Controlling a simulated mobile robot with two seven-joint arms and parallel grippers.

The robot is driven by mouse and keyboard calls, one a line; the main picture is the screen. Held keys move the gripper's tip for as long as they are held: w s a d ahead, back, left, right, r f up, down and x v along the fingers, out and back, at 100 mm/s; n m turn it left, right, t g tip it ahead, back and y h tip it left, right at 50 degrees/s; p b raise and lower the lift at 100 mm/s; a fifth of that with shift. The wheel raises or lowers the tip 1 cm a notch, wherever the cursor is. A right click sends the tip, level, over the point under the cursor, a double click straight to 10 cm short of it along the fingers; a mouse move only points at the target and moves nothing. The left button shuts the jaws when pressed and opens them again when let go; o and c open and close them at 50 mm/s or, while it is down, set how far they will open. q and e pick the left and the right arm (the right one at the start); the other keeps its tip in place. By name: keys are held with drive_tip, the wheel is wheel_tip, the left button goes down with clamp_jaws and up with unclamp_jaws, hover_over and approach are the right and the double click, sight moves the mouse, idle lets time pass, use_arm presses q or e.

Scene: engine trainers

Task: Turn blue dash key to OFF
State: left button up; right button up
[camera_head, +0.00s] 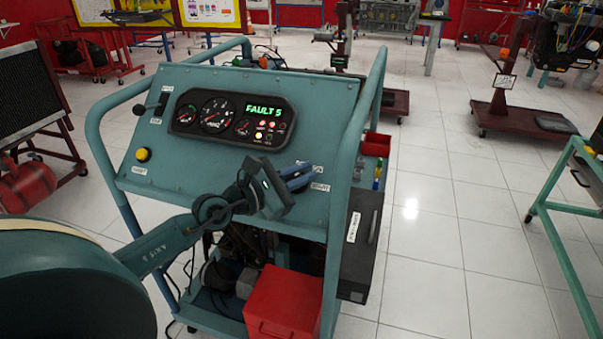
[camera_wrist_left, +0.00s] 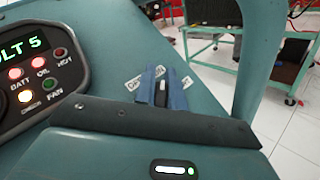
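The blue-green dash panel (camera_head: 185,165) tops a trainer frame, with a gauge cluster (camera_head: 230,120) reading FAULT 5. My left gripper (camera_head: 299,178) is at the panel's lower right, beside two white labels. Its two blue fingers show close together in the left wrist view (camera_wrist_left: 162,92), with a narrow gap between them. A small dark and pale piece (camera_wrist_left: 162,92), likely the key, shows in that gap. The fingers hide most of it, so its angle and whether they touch it cannot be told. The left label (camera_wrist_left: 133,84) is partly covered. My right gripper is not in view.
A tubular rail (camera_head: 352,130) runs up the panel's right side, near the gripper. A black lever (camera_head: 152,107) and a yellow button (camera_head: 143,154) are at the panel's left. A red box (camera_head: 285,303) is below. Open tiled floor lies to the right.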

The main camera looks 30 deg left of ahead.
use_arm(q)
clamp_jaws()
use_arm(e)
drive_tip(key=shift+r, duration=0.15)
